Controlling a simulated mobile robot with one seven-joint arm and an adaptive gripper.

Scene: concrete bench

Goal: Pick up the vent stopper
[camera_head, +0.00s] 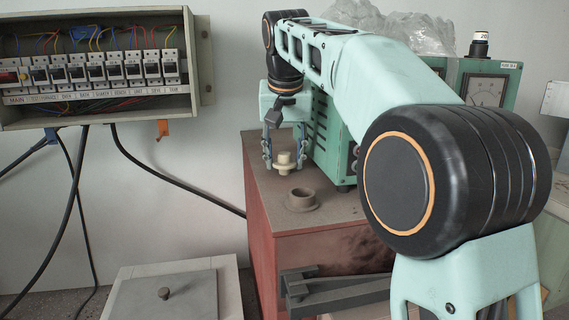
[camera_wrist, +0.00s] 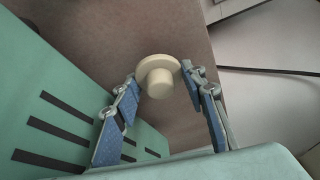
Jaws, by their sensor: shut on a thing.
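The vent stopper is a cream round piece with a wide flange and a narrower knob. In the head view the stopper (camera_head: 285,160) sits between the fingertips of my gripper (camera_head: 283,163), which points down over the red cabinet's top. In the wrist view the stopper (camera_wrist: 160,84) shows its knob towards the camera, with a blue-padded finger on each side at the flange. My gripper (camera_wrist: 160,77) is shut on it. I cannot tell whether its underside touches the top. A brown round collar (camera_head: 302,201) with an opening stands on the top, nearer than the stopper.
A green instrument case (camera_head: 333,150) stands close right of my gripper; it fills the left of the wrist view (camera_wrist: 60,110). The red cabinet (camera_head: 290,250) has a clear left edge. A breaker box (camera_head: 95,65) with hanging black cables is on the wall at left.

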